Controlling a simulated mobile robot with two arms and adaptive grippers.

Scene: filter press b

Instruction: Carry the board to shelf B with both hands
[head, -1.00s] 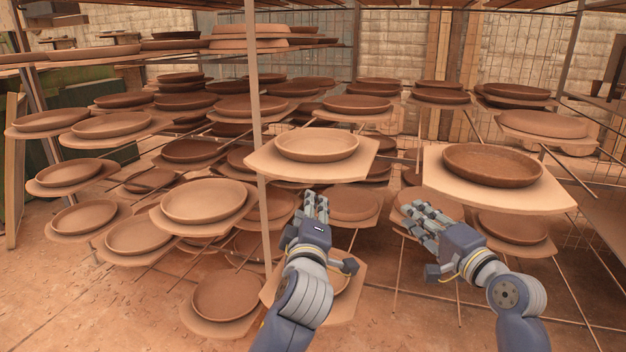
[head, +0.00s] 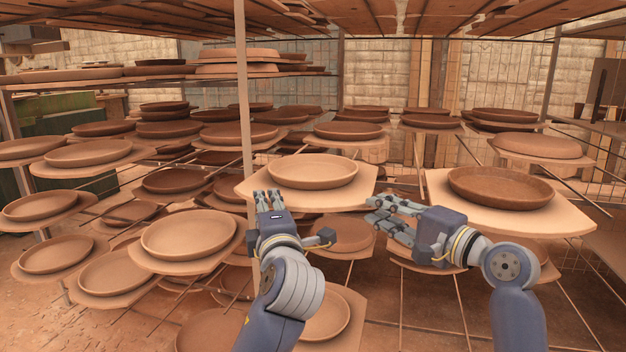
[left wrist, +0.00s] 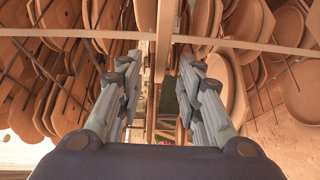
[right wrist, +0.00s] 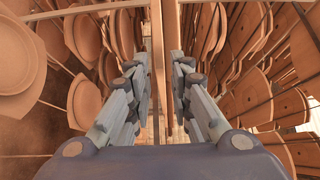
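A pale board (head: 362,192) carrying a light clay dish (head: 312,171) sits on the rack in the middle of the head view. I take it as the board, though no label shows. My left gripper (head: 268,200) is at its front left edge. My right gripper (head: 380,212) is at its front right corner, slightly below. Both wrist views show spread fingers, with the left gripper (left wrist: 160,95) and right gripper (right wrist: 160,95) open. A thin edge runs between the fingers in each; contact cannot be told. Which shelf is B cannot be told.
A board with a dark dish (head: 500,187) is close on the right. Another board with a light dish (head: 188,233) is lower left. A rack post (head: 245,110) stands beside the middle board's left side. Several loaded boards fill the rack behind.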

